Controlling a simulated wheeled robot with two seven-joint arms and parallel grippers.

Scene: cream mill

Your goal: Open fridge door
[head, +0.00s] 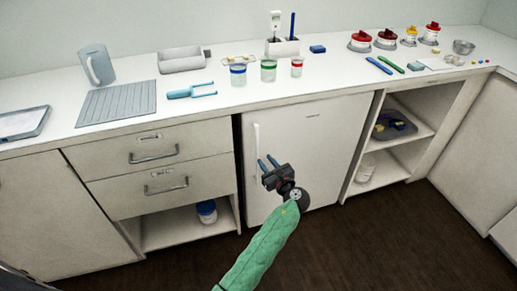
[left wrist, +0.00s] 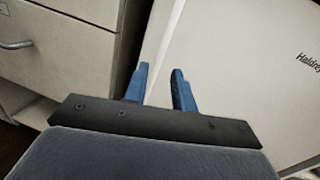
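The fridge door (head: 325,150) is a white panel under the counter, and it looks closed. Its pale upright handle (head: 256,140) is near the door's left edge. My left gripper (head: 268,163) is in front of the lower handle area, its two blue fingers apart and pointing at the door. In the left wrist view the fingers of the left gripper (left wrist: 160,68) are spread, with a pale strip running up between and beyond them. I cannot tell whether they touch the handle. The door (left wrist: 235,70) fills the right of that view. My right gripper is not in view.
A drawer unit (head: 160,165) with metal pulls stands left of the fridge. An open shelf unit (head: 405,135) is on its right. The countertop (head: 210,115) above carries cups, a tray and tools. The dark floor (head: 370,245) before the fridge is clear.

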